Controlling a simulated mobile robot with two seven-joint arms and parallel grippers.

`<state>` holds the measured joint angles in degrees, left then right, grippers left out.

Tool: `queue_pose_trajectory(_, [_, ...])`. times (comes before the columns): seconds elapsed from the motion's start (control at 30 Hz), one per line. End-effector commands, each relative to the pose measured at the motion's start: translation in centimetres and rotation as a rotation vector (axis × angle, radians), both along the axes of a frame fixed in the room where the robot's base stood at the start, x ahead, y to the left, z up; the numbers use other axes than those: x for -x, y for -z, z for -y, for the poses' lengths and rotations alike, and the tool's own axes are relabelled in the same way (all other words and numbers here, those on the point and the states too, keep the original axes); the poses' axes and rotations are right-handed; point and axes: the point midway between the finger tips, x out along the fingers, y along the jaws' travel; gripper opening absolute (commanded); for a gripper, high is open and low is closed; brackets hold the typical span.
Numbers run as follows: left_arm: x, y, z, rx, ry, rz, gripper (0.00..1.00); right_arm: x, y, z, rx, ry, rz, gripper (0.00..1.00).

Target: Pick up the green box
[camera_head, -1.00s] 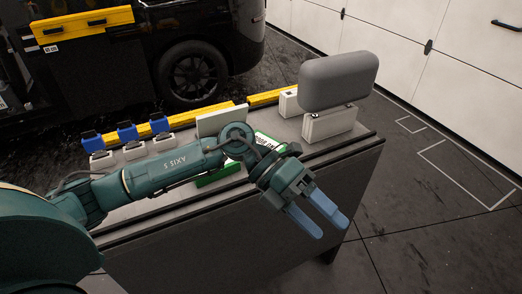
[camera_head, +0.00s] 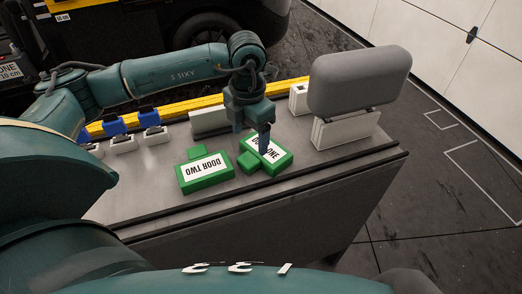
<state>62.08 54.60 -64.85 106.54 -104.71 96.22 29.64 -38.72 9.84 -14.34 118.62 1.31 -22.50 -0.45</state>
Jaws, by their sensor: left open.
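Two green boxes with white labels lie on the grey workbench (camera_head: 160,207). The box labelled DOOR TWO (camera_head: 205,172) is left of the other. The box whose label is partly covered and ends in ONE (camera_head: 279,158) is to the right. My left gripper (camera_head: 253,140) points down at this right box, open, with its fingers over or beside the far part of the label. One finger hides some of the lettering. I cannot tell whether the fingers touch the box. My right gripper is out of view.
A grey rounded block on a white base (camera_head: 359,82) stands on the bench's right end. Blue-topped white blocks (camera_head: 149,118) stand at the back left. A yellow bar (camera_head: 293,83) runs along the back edge. Bare bench lies in front of the boxes.

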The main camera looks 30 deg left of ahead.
Motion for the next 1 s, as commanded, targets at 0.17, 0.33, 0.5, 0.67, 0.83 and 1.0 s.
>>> queue_pose_trajectory(0.17, [0.0,2.0,0.0,0.002,0.0,-0.001,0.71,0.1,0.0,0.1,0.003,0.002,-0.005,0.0])
queue_pose_trajectory(0.33, [0.1,3.3,0.1,0.001,0.001,-0.003,0.71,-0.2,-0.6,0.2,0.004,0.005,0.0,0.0])
queue_pose_trajectory(0.5, [0.2,5.9,0.2,0.002,0.002,-0.004,0.71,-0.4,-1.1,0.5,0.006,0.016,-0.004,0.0])
queue_pose_trajectory(0.67, [0.1,7.4,0.2,0.002,0.002,-0.001,0.71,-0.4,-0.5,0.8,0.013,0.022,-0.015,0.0])
queue_pose_trajectory(0.83, [0.1,7.6,0.2,0.002,0.002,0.0,0.71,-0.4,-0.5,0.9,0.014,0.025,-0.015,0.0])
queue_pose_trajectory(1.0, [0.1,7.5,0.2,0.003,0.002,0.001,0.62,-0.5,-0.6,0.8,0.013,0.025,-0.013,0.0])
